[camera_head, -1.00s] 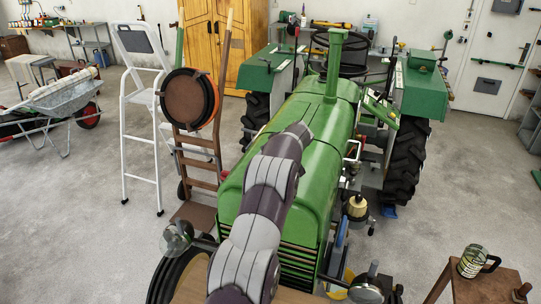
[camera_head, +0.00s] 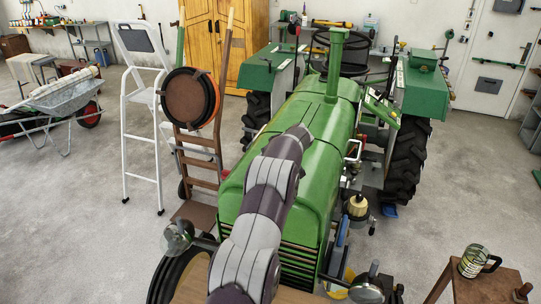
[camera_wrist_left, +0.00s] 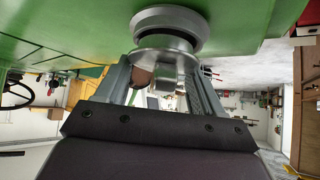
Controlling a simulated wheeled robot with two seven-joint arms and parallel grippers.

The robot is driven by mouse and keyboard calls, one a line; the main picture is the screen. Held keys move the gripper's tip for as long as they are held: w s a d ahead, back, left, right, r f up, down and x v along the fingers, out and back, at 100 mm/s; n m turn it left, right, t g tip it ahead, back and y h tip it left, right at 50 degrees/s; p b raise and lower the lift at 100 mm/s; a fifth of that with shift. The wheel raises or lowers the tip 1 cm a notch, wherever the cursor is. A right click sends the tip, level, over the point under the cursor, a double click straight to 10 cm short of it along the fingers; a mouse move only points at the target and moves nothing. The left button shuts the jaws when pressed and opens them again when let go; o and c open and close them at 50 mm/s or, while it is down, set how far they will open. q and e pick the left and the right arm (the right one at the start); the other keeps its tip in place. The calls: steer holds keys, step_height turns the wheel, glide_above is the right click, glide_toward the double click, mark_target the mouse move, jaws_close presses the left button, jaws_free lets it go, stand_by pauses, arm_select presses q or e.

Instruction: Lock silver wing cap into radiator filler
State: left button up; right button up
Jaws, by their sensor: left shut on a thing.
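In the left wrist view, my left gripper (camera_wrist_left: 166,76) is shut on the silver wing cap (camera_wrist_left: 160,60), with its fingers on either side of the wing. The cap's round disc lies right against the silver radiator filler (camera_wrist_left: 168,22), a ring set in the green hood. I cannot tell whether the cap is seated in it or only touching. In the head view, my arm reaches over the green tractor (camera_head: 310,112) from the bottom. The gripper, cap and filler are hidden there. My right gripper is in neither view.
A hand truck (camera_head: 200,165) and white stepladder (camera_head: 140,110) stand left of the tractor. A headlamp (camera_head: 177,237) sticks out at the front left.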

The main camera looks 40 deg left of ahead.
arm_select(q)
steer(key=shift+s+f, duration=0.1)
steer(key=shift+f, duration=0.65)
steer(key=o, duration=0.6)
steer(key=shift+c, duration=0.2)
steer(key=c, duration=1)
steer(key=shift+f+n+g, duration=0.2)
steer(key=shift+n+g, duration=0.4)
steer(key=shift+n, duration=0.1)
jaws_close()
steer(key=shift+s+n+g, duration=0.15)
steer(key=shift+n+g, duration=0.45)
steer(key=shift+n, duration=0.1)
steer(key=o, duration=0.9)
jaws_free()
steer(key=shift+c, duration=0.2)
jaws_close()
steer(key=o, duration=0.8)
jaws_free()
steer(key=shift+o, duration=0.2)
steer(key=shift+r, duration=0.15)
